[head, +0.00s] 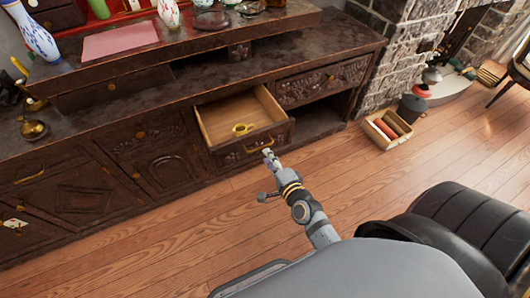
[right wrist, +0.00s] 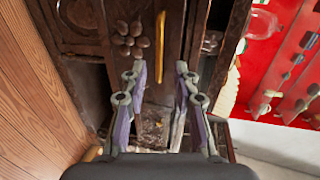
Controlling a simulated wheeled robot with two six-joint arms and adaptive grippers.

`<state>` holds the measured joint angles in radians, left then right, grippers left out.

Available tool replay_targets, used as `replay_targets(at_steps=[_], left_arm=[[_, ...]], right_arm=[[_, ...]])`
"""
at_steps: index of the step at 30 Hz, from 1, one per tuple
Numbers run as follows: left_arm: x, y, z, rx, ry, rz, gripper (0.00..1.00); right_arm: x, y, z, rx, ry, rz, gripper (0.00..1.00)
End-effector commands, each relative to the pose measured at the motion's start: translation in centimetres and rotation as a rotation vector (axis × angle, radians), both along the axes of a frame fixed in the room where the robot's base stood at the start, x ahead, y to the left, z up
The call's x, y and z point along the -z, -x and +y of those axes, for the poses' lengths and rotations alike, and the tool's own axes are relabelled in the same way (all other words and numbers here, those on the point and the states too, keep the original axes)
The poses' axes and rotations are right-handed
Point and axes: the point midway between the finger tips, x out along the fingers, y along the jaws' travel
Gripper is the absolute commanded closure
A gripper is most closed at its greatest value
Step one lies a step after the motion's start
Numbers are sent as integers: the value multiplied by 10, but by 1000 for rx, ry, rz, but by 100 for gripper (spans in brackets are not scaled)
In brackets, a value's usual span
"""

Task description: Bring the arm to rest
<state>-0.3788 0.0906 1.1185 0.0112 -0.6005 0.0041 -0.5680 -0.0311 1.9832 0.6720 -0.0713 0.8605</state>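My right gripper (head: 269,157) is in front of the pulled-out drawer (head: 218,125) of the dark wooden cabinet, close to its brass handle (head: 255,148). In the right wrist view my right gripper (right wrist: 161,70) has its two fingers apart with nothing held between them. A brass bar handle (right wrist: 157,45) shows in the gap, clear of both fingers; I cannot tell how far beyond the tips it is. A small yellow object (head: 243,128) lies inside the open drawer. My left gripper is not in view.
The cabinet top (head: 215,73) carries a raised shelf with a pink sheet (head: 120,40) and a vase (head: 36,32). A box with rolls (head: 386,129) and a dark bucket (head: 411,108) stand on the floor at right. The wooden floor (head: 150,235) before the cabinet is clear.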

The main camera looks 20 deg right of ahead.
Motion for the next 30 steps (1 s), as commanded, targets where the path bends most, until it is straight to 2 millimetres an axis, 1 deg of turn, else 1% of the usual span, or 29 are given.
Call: replay_targets(at_steps=[3, 16, 17, 19, 20, 23, 24, 26, 27, 29, 30], left_arm=[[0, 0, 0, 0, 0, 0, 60], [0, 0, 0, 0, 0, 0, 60], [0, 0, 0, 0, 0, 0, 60], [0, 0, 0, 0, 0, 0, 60], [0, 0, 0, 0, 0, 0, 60], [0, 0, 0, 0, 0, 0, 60], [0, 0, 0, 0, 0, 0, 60], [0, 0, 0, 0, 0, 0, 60], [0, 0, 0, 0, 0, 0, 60], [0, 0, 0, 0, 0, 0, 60], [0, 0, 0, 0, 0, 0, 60]], right_arm=[[-1, 3, 0, 0, 1, 0, 70], [0, 3, 0, 0, 2, 1, 70], [2, 3, 0, -4, 8, 6, 70], [18, 5, 2, -26, 53, 40, 70], [31, 7, 3, -46, 93, 68, 70], [96, 23, 8, -160, 291, 215, 70], [129, 34, 8, -227, 394, 288, 70], [178, 56, 5, -340, 546, 401, 70], [206, 72, 1, -416, 638, 469, 70], [243, 97, -6, -528, 759, 564, 70], [264, 114, -12, -600, 828, 621, 70]])
